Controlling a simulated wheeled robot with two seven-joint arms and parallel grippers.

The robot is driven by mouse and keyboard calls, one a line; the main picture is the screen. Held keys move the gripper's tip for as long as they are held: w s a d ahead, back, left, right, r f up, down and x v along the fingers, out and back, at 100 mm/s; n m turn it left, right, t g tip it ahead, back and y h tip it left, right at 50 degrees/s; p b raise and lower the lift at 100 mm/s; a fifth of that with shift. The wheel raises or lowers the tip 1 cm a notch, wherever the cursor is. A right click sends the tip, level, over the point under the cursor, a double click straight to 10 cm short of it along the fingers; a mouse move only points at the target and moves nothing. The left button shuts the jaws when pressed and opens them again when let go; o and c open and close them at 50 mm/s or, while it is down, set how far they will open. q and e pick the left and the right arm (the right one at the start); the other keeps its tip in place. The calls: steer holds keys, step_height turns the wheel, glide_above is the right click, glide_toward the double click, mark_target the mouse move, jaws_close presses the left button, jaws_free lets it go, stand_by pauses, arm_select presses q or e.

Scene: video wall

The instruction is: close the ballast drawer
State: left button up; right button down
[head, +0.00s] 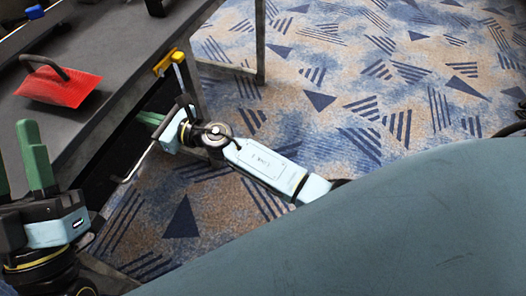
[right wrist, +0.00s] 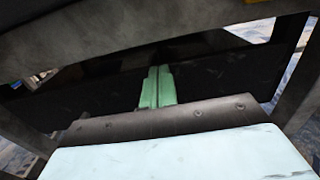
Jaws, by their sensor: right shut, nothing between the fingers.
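The ballast drawer seems to be the dark unit under the grey bench, with a thin metal handle (head: 133,163) on its near side. How far it stands out I cannot tell. A dark panel (right wrist: 215,78) under the bench edge fills the right wrist view. My left gripper (head: 18,160) is at the lower left, fingers apart and empty.
A red board with a dark handle (head: 60,84) lies on the grey bench top (head: 125,42). A yellow clamp-like piece (head: 168,63) sits at the bench corner. A bench leg (head: 260,42) stands behind. Patterned carpet (head: 350,75) is open on the right.

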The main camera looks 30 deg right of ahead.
steer(key=shift+w+a+r, duration=0.15)
steer(key=shift+a+r, duration=0.05)
steer(key=shift+r, duration=0.15)
